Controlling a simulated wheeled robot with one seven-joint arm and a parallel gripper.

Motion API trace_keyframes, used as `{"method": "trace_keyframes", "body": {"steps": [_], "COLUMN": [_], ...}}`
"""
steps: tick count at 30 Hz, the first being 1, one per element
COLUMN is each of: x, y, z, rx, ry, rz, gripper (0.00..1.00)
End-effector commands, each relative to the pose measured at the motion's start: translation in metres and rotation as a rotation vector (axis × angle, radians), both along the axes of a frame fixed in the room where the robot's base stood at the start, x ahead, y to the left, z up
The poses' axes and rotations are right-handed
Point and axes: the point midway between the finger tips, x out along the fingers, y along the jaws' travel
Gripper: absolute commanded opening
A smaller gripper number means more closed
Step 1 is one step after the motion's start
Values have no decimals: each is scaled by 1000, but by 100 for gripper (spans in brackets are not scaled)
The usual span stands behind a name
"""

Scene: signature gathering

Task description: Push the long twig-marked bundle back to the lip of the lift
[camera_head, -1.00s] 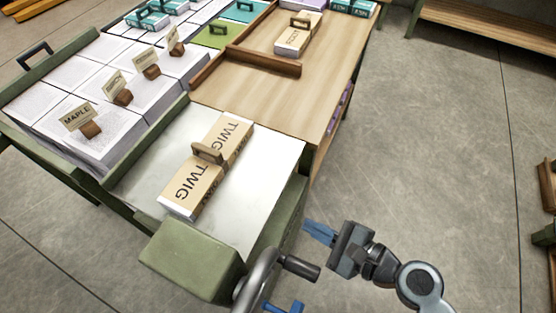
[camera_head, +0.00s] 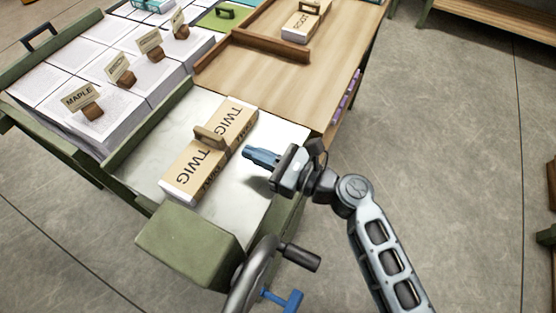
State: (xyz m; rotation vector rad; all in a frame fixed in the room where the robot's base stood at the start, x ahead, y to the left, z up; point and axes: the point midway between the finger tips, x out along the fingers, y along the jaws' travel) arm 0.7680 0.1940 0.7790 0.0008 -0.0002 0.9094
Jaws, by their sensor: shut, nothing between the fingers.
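The long bundle marked TWIG (camera_head: 188,172) lies flat on the pale metal top of the lift (camera_head: 143,172), wrapped in tan paper with white ends and a small brown handle on top. It lies at a slant, its far end toward the wooden table. My gripper (camera_head: 247,153) is shut and empty. Its blue fingertips point left at the bundle's right side, close to it; I cannot tell whether they touch. The lift's edge against the wooden table is partly hidden behind the bundle and my gripper.
The wooden table (camera_head: 285,82) adjoins the lift's far side, with a brown wooden rail (camera_head: 256,51) and another tan bundle (camera_head: 304,22). Paper stacks with name signs such as MAPLE (camera_head: 80,98) stand left. A green box (camera_head: 190,243) and a crank handle (camera_head: 302,258) are in front.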

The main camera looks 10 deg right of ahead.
Motion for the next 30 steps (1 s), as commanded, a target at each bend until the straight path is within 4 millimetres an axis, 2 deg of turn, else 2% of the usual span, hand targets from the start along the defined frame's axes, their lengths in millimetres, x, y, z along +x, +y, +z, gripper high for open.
{"method": "trace_keyframes", "body": {"steps": [3, 9, 25, 30], "x": [12, 25, 31, 53], "y": [16, 32, 40, 69], "z": [0, 0, -1, -1], "rx": [-1, 0, -1, -1], "ry": [-1, 0, -1, -3], "rz": [1, 0, 0, 3], "gripper": [0, 0, 0, 0]}}
